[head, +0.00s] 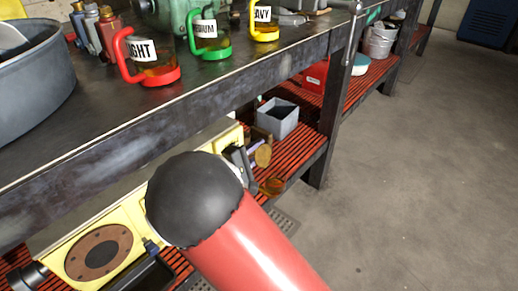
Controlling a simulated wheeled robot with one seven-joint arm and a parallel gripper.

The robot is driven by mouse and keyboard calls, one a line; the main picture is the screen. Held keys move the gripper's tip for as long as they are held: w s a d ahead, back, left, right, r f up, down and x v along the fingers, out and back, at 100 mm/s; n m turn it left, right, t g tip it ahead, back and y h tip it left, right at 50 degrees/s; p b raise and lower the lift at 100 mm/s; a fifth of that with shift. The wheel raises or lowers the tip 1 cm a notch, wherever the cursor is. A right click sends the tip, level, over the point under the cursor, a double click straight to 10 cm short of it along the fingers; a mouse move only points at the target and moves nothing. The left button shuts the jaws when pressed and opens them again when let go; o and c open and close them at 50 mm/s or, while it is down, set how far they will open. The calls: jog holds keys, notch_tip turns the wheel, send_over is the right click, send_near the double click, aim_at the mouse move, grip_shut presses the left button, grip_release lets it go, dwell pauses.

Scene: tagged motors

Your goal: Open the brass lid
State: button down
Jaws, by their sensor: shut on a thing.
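A yellow motor housing (60,238) with a brown round flange (98,254) sits on the red slatted lower shelf, under the bench top. My red and black arm covers its middle. Beyond the arm's black joint, a dark part that looks like my gripper (239,164) shows at the housing's far end. It is beside a small round brass-coloured piece, which appears to be the brass lid (263,156), tilted on edge. The fingertips are small and partly hidden, so the exact contact and the lid's hinge cannot be made out.
The bench top (110,112) overhangs the shelf. On it stand a red LIGHT jug (152,72), a green jug (213,47), a yellow jug (264,31) and a grey basin (35,75). A grey open box (278,119) is on the shelf. The floor at right is clear.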

jog(key=shift+f, duration=0.1)
dwell(0.4)
jog(key=c, duration=1.2)
grip_release()
jog(key=shift+c, duration=0.2)
jog(key=shift+a, duration=0.1)
jog(key=v, duration=0.7)
jog(key=shift+s+a+b, duration=0.2)
jog(key=shift+s+b, duration=0.1)
jog(key=shift+b, duration=0.05)
